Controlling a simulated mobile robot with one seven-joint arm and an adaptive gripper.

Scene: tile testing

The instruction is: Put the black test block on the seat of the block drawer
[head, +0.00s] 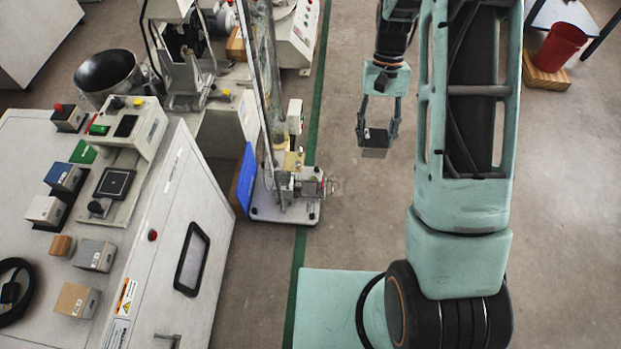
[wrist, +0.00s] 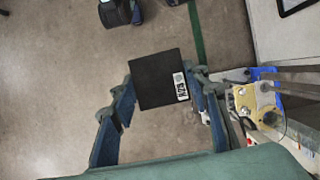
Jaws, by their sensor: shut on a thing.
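My gripper (head: 378,130) hangs over open floor at the upper middle of the head view, its two fingers pointing down. It is shut on the black test block (head: 376,139), held at the fingertips. In the wrist view the black block (wrist: 155,76) sits between the fingertips of my gripper (wrist: 160,88), with a white label on its right edge. On the cabinet at left, a pale device has a sliding plate with a square black-rimmed recess (head: 115,183) and a knob; it may be the block drawer. The gripper is well to the right of it.
The white cabinet (head: 185,170) carries several coloured blocks, including a blue block (head: 63,177) and a grey block (head: 95,255). A tall tester column (head: 262,80) stands between the cabinet and my gripper. A red bin (head: 560,47) stands at upper right. Open floor surrounds the gripper.

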